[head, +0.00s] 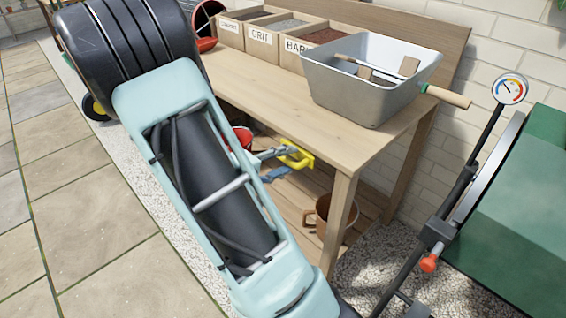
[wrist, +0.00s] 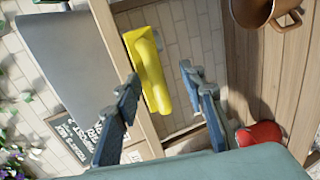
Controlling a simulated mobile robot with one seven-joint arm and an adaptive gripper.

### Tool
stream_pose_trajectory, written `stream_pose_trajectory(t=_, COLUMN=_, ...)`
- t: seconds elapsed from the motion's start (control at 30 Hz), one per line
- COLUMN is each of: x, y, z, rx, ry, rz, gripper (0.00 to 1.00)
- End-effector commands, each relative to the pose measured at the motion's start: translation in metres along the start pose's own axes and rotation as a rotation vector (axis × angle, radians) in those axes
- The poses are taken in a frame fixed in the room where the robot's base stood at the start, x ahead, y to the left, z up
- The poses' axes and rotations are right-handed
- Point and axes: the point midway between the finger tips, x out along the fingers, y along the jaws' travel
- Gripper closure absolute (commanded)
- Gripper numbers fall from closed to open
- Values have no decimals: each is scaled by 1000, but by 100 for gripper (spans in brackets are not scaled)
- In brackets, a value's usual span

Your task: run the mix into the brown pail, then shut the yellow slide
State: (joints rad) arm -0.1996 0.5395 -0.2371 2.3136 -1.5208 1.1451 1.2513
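The yellow slide (head: 297,156) shows below the bench's front edge; it also shows in the wrist view (wrist: 150,70). My gripper (head: 279,163) is open beside it. In the wrist view its two blue fingers (wrist: 160,76) stand apart, one to each side of the yellow slide, with a gap on both sides; I cannot tell how deep they reach. The brown pail (head: 323,214) stands on the low shelf, partly hidden by the bench leg; it also shows at the top right of the wrist view (wrist: 258,12). No mix shows in the pail.
A grey tub (head: 365,97) with a wooden-handled tool in it sits on the bench (head: 262,110). Labelled bins (head: 262,45) stand behind left. A red object (wrist: 259,134) is near my fingers. A gauge (head: 510,88) and green machine (head: 515,215) stand to the right.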

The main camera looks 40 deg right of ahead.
Motion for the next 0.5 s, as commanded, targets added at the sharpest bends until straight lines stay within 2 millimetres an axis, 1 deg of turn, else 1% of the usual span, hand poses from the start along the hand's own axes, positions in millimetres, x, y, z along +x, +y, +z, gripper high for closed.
stream_pose_trajectory(t=0.07, x=0, y=0, z=0, rx=0, ry=0, rz=0, gripper=62)
stream_pose_trajectory(t=0.4, x=0, y=0, z=0, rx=0, ry=1, rz=-1, gripper=99)
stream_pose_trajectory(t=0.5, x=0, y=-1, z=0, rx=0, ry=1, rz=-2, gripper=100)
